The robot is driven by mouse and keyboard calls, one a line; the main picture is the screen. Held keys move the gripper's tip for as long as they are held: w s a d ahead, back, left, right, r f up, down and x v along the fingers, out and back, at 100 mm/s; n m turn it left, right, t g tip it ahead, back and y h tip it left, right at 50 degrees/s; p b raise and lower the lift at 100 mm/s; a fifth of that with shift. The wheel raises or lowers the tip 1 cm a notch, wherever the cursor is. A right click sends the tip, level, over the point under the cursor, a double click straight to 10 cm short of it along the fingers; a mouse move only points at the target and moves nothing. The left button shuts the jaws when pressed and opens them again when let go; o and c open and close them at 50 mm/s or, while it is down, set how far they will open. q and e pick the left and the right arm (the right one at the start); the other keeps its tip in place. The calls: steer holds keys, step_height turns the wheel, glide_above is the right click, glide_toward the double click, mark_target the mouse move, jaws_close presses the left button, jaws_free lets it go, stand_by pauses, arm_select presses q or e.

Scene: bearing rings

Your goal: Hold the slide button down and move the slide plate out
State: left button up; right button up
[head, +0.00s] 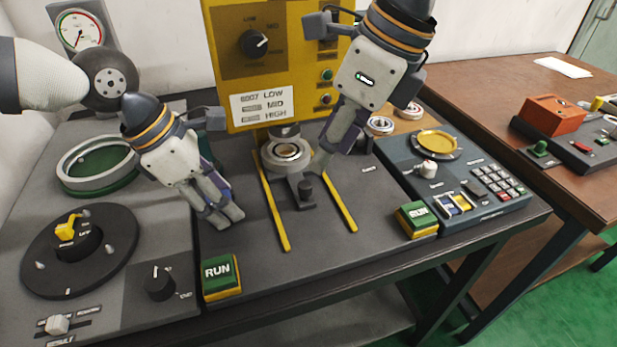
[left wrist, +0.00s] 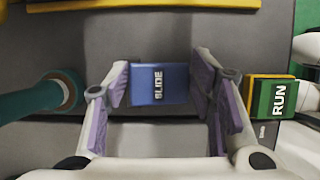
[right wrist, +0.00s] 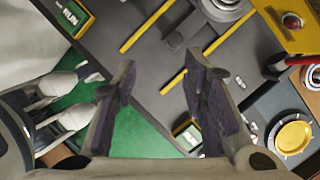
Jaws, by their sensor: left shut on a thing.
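The blue SLIDE button (left wrist: 160,83) lies between the two fingers of my left gripper (left wrist: 160,72) in the left wrist view. In the head view my left gripper (head: 222,218) points down at the panel left of the rails and hides the button. The dark slide plate (head: 296,197) with its upright knob (head: 305,187) sits between two yellow rails. A metal bearing ring (head: 287,152) stands just behind it. My right gripper (head: 322,163) is just behind and right of the knob. Its fingers (right wrist: 158,75) are apart and empty in the right wrist view, with the knob (right wrist: 174,41) beyond them.
Green RUN buttons stand at the front left (head: 219,274) and right (head: 417,217) of the panel. The yellow press housing (head: 262,80) rises behind the rails. A keypad panel (head: 480,205) lies to the right. The panel between the rails is clear toward the front.

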mark_target(306, 184)
steer(key=shift+t, duration=0.3)
steer(key=x, duration=0.3)
steer(key=w+x, duration=0.1)
steer(key=x, duration=0.6)
steer(key=shift+w+d+f, duration=0.2)
steer(key=shift+w, duration=0.2)
steer(key=shift+c, duration=0.5)
jaws_close()
